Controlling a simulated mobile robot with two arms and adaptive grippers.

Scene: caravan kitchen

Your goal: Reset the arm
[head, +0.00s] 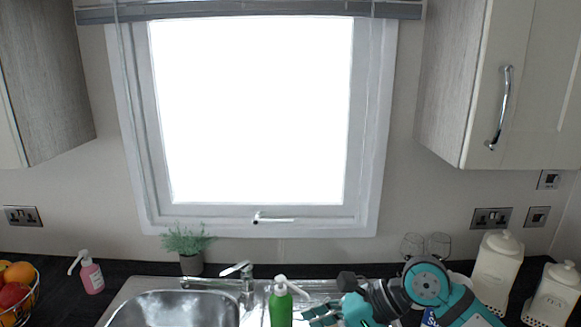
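My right arm, teal and black, comes in at the lower right of the head view. My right gripper (318,316) is low in the picture, over the right part of the sink unit. Its fingertips point left, towards a green bottle (280,308) with a white pump top. A small gap shows between the fingers and the bottle in the picture. The fingers are small and near the bottom edge, so I cannot tell whether they are open or shut. My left gripper is not in view.
A metal sink (175,308) with a tap (245,272) lies left of the green bottle. A pink bottle (91,276), a potted plant (190,262) and a fruit basket (14,298) stand further left. Glasses (438,244) and white canisters (497,270) stand at the right, near my arm.

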